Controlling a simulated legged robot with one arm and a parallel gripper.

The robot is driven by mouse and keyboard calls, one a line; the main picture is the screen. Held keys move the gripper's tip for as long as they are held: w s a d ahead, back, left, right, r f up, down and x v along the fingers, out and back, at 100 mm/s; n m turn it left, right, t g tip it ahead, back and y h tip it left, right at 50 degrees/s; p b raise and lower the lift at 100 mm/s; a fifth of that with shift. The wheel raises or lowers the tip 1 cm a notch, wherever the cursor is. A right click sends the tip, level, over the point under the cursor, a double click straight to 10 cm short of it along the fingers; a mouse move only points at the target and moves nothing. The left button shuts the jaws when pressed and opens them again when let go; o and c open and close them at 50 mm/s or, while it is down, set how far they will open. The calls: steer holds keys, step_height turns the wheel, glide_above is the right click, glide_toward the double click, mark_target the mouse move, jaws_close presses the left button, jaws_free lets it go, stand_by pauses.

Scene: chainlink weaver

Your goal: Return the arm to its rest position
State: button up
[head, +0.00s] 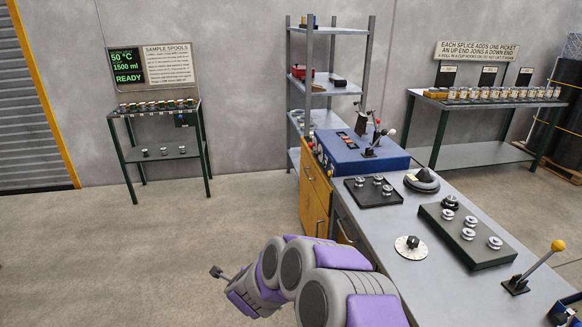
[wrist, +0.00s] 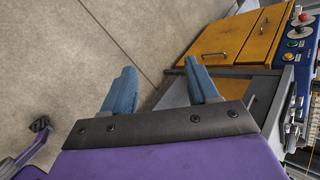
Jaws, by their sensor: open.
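My arm, grey with purple panels, is folded at the bottom middle of the head view, left of the workbench. My gripper (wrist: 162,92) shows in the wrist view with two blue fingers spread wide apart. In the head view the fingers are not clearly visible. The workbench (head: 395,262) with its orange drawers (head: 314,198) stands just right of my arm; the drawers also show at the upper right of the wrist view (wrist: 232,48).
On the bench are a blue control box (head: 345,155), a black tray (head: 375,192), a green tray (head: 462,236) with metal spools, a dial (head: 411,247) and a yellow-knobbed lever (head: 540,262). A spool stand (head: 155,112) is at the back left. The floor on the left is clear.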

steer(key=s+d+r+n+g+y, duration=0.2)
steer(key=s+r+n+g+y, duration=0.2)
steer(key=s+r+n, duration=0.95)
steer(key=s+d+r+n+g+h, duration=0.2)
steer(key=s+d+n+g+h, duration=0.1)
steer(key=s+d, duration=1)
steer(key=s+d+r+n+g+h, duration=0.3)
steer(key=s+d+n, duration=0.1)
steer(key=s+d, duration=0.9)
steer(key=s, duration=0.4)
steer(key=shift+g, duration=0.3)
steer(key=shift+s, duration=0.1)
